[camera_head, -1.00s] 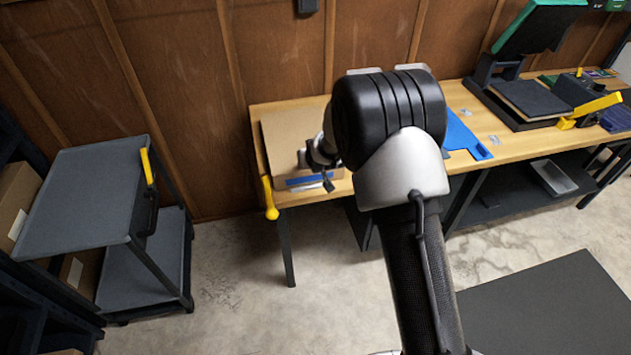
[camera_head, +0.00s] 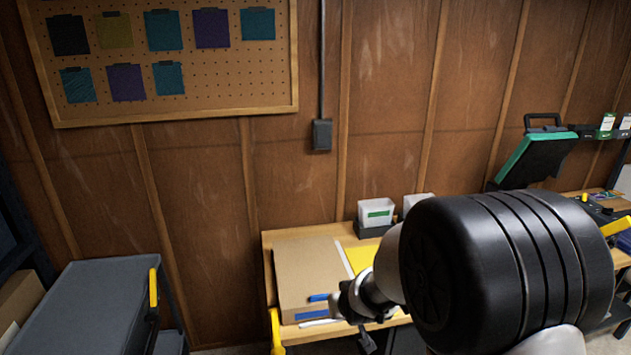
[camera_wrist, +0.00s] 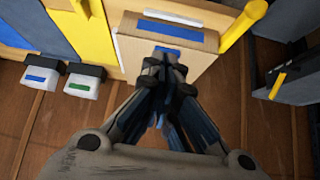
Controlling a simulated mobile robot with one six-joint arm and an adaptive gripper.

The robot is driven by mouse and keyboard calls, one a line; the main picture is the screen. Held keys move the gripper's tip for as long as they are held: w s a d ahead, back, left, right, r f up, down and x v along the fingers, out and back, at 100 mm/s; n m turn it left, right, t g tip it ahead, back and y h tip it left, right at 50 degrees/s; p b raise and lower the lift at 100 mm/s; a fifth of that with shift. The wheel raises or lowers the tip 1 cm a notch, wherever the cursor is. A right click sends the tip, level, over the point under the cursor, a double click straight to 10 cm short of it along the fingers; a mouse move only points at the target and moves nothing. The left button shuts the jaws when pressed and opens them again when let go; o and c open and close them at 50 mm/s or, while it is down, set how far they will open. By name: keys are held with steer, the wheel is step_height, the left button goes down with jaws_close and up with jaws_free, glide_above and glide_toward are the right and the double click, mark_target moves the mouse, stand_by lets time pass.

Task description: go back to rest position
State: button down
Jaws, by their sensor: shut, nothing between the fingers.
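My gripper (camera_wrist: 161,68) is shut and empty in the wrist view, its fingertips together in front of a cardboard-coloured board with a blue strip (camera_wrist: 190,34). In the head view my arm fills the lower right, and the gripper end (camera_head: 366,322) points down near the front of the wooden bench (camera_head: 268,245). The fingers are small and partly hidden there. The cardboard-coloured board (camera_head: 305,268) lies on the bench left of my arm. I cannot tell how far my gripper is above it.
A grey cart (camera_head: 85,305) with a yellow handle stands at the left. White bins (camera_head: 376,212) stand at the bench's back. A green-lidded press (camera_head: 540,150) is at the right. A pegboard with coloured swatches (camera_head: 110,100) hangs on the wooden wall.

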steer(key=s+d+r+m+g+h, duration=0.1)
steer(key=s+d+r, duration=0.2)
steer(key=s+r, duration=0.65)
steer(key=s+d+r+g, duration=0.1)
steer(key=s+d+r, duration=0.4)
steer(key=s, duration=0.7)
steer(key=s+r+g, duration=0.1)
steer(key=s, duration=1.1)
steer(key=shift+s+r+m, duration=0.15)
steer(key=shift+r+m, duration=0.15)
steer(key=shift+m, duration=0.1)
